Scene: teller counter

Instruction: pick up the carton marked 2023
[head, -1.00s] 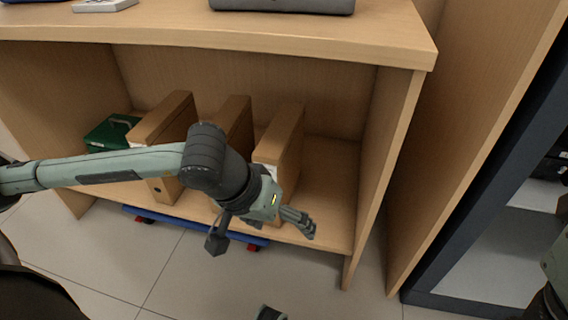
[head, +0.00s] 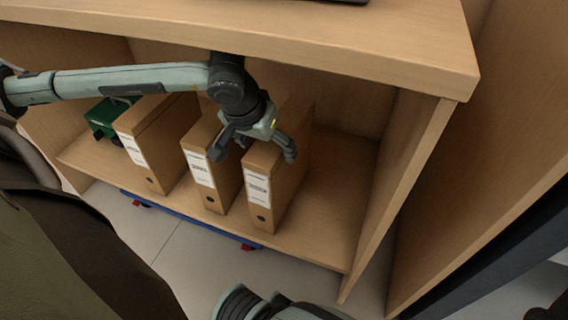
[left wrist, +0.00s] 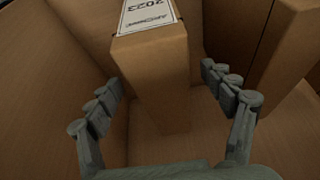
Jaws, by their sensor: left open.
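The carton marked 2023 (left wrist: 150,60) is a brown upright box file; its white label reads upside down in the left wrist view. In the head view it appears to be the rightmost of three cartons (head: 268,190) on the shelf, its label too small to read there. My left gripper (head: 254,150) is open over the top of this carton. In the left wrist view its fingers (left wrist: 162,75) stand on either side of the carton, with a gap showing at the right finger. Contact on the left side is unclear.
A middle carton (head: 208,175) and a left carton (head: 150,150) stand to the left, with a green box (head: 104,120) beyond. The counter top (head: 330,45) overhangs the shelf. The shelf floor (head: 325,210) is clear to the right, up to the side panel (head: 405,170).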

